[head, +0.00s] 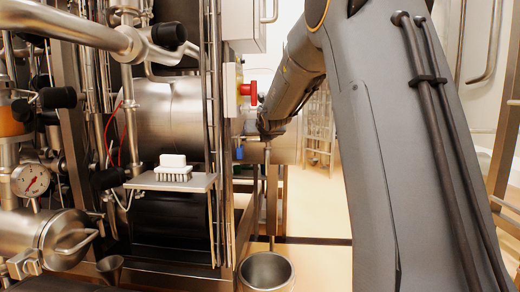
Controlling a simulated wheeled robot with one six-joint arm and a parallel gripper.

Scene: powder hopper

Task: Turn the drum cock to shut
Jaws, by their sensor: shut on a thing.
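My gripper (268,130) is at the end of my arm, in front of a horizontal steel cylinder (287,148) right of centre in the head view. The jaws are small and dark here and seem shut on the drum cock, whose handle is mostly hidden by them. I cannot tell the handle's angle. A thin upright pipe (268,195) runs down below the gripper towards an open steel pot (266,270) on the floor. A small blue part (239,152) shows just left of the gripper.
A red handle (249,90) on a yellow plate is close to my arm's left side. A white brush (174,168) lies on a small shelf (150,181). A pressure gauge (31,180) and pipework crowd the left. Open floor (315,210) lies behind.

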